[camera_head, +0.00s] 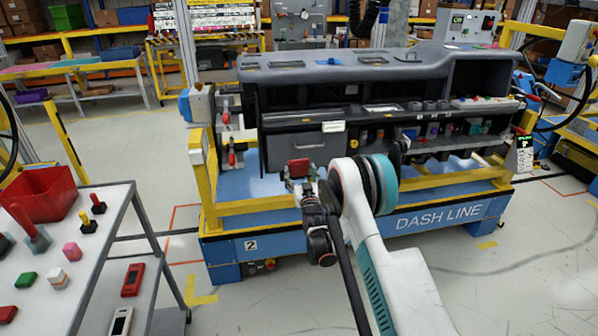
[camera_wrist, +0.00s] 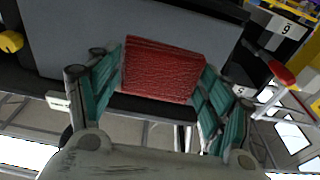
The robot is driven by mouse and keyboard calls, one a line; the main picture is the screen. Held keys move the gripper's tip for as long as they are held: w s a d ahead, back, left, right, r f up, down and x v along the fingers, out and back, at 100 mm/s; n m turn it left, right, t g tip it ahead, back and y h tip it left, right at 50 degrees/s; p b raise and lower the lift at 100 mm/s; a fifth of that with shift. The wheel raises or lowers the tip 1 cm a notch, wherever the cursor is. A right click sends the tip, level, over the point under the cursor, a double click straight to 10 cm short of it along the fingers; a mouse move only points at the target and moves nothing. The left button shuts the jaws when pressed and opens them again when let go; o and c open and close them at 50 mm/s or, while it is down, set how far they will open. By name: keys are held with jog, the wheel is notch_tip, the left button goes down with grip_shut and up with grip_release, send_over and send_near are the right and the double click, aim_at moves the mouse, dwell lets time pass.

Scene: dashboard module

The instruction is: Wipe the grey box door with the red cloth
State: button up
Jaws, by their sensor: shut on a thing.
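The grey box door (camera_head: 285,153) is a dark grey panel with a handle, low on the left of the dashboard module. My gripper (camera_head: 300,186) is in front of the door's lower part. It is shut on the red cloth (camera_head: 299,168), a folded, textured block. In the wrist view the red cloth (camera_wrist: 162,68) sits between the two green-padded fingers of my gripper (camera_wrist: 161,75). The grey door (camera_wrist: 80,45) lies behind the cloth there, its lower edge just below. I cannot tell whether cloth and door touch.
The dashboard module (camera_head: 340,70) rests on a yellow and blue stand (camera_head: 350,234). Red-handled clamps (camera_head: 231,158) stand left of the door. A table (camera_head: 100,235) with a red bin (camera_head: 40,193) and small parts is at left. The floor between is clear.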

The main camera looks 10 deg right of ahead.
jog(key=shift+s, duration=0.2)
jog(key=shift+s, duration=1.35)
